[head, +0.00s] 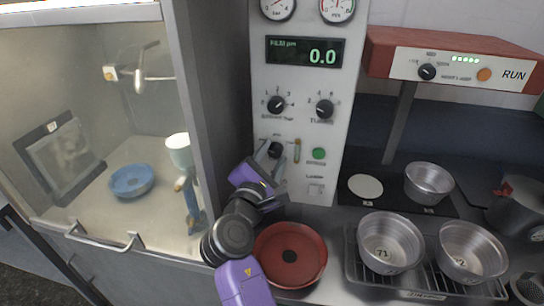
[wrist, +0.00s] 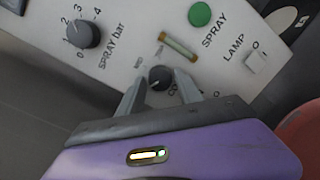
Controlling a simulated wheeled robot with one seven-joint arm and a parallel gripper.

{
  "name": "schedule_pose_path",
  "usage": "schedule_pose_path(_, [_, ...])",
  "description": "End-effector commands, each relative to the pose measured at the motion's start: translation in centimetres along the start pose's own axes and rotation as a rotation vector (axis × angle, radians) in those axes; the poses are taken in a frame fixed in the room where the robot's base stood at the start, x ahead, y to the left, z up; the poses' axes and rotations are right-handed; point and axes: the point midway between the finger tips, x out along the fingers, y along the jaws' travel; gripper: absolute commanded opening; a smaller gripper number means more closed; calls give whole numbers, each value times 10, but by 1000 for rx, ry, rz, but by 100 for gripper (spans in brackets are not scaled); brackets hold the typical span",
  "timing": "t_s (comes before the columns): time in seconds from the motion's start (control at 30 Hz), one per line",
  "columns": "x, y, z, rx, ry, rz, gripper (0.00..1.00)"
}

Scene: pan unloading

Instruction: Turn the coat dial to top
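The coat dial (wrist: 160,77) is a small dark knob low on the grey control panel. Its pointer seems to face up in the wrist view, but it is too small to be sure. In the head view the dial (head: 275,149) is partly covered by my gripper (head: 268,160). My gripper (wrist: 160,84) is open, with one finger on each side of the dial. Small gaps seem to show between fingers and knob; I cannot tell whether either touches. The label below the dial, starting "CO", is partly hidden by a finger.
The spray knob (head: 277,105), turbo knob (head: 324,109), green button (head: 319,154) and lamp switch (head: 316,188) are on the same panel. A film display (head: 304,52) reads 0.0. A glass-fronted booth is at left; metal pots (head: 391,243) are at right.

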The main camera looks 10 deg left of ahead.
Motion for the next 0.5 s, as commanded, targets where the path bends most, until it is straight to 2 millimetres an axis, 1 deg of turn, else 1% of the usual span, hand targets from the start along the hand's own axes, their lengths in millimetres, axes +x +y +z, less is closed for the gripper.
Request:
schedule_pose_path(0.03, [0,0,0,0,0,0,29])
schedule_pose_path(0.13, [0,0,0,0,0,0,10])
schedule_pose_path(0.17, [0,0,0,0,0,0,4])
schedule_pose_path(0.2, [0,0,0,0,0,0,0])
schedule_pose_path(0.5, [0,-1,0,33,3,-4,0])
